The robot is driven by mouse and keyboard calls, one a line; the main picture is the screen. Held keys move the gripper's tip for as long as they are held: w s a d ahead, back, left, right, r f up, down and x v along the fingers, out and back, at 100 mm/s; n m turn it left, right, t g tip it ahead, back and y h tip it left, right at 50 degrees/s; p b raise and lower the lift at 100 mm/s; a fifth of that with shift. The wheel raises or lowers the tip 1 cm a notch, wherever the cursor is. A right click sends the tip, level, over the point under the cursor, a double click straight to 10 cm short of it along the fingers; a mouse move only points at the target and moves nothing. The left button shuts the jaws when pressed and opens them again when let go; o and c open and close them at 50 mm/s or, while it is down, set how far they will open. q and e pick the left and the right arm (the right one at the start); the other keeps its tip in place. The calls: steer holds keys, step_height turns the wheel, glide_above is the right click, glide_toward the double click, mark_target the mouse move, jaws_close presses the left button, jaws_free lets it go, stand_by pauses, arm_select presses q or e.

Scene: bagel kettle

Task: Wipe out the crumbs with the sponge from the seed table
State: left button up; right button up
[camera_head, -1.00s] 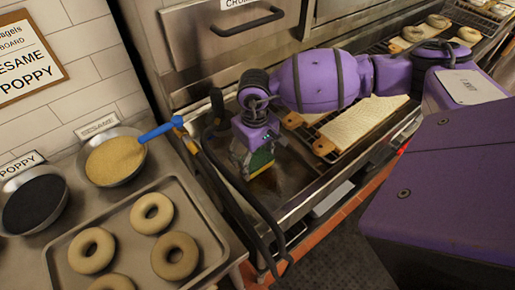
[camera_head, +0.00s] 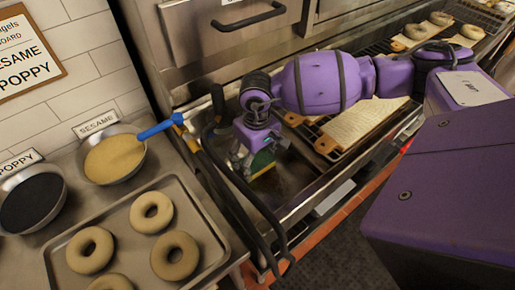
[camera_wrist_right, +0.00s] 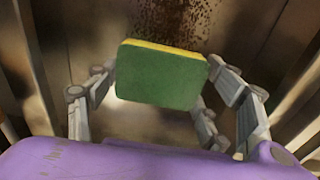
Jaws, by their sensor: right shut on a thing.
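The green and yellow sponge (camera_head: 263,163) is held in my right gripper (camera_head: 256,158), low over a sunken metal surface (camera_head: 294,181) in front of the oven. In the right wrist view the fingers are shut on both ends of the sponge (camera_wrist_right: 160,76), its green face toward the camera. Dark crumbs (camera_wrist_right: 184,22) lie scattered on the brown metal just beyond the sponge's upper edge. I cannot tell whether the sponge touches the metal. In the head view the crumbs are too small to make out. My left gripper is out of view.
On the left counter are a tray (camera_head: 206,213) of bagels, a sesame bowl (camera_head: 112,158) with a blue-handled tool (camera_head: 160,128), and a poppy bowl (camera_head: 32,202). Black and yellow tongs-like handles (camera_head: 240,185) hang beside the sunken surface. Boards (camera_head: 358,122) lie on a rack to the right.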

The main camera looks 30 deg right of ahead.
mark_target(275, 187)
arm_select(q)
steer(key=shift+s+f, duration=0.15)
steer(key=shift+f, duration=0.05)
arm_select(e)
steer(key=shift+f, duration=0.25)
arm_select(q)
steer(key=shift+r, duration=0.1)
arm_select(e)
steer(key=shift+s, duration=0.1)
steer(key=shift+s+d+r+p, duration=0.1)
steer(key=shift+s+d+p, duration=0.1)
steer(key=shift+s, duration=0.65)
steer(key=shift+s+d+r+p, duration=0.1)
steer(key=shift+s+p, duration=0.1)
steer(key=shift+s, duration=0.65)
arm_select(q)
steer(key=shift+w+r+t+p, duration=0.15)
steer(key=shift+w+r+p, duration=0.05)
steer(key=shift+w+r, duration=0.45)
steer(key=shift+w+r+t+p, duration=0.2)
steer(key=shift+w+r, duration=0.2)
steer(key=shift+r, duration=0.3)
arm_select(e)
steer(key=shift+s+d+f, duration=0.15)
steer(key=shift+s+f, duration=0.05)
steer(key=shift+s, duration=1)
steer(key=shift+s+d+f, duration=0.1)
steer(key=shift+s+f, duration=0.05)
steer(key=shift+s, duration=1.05)
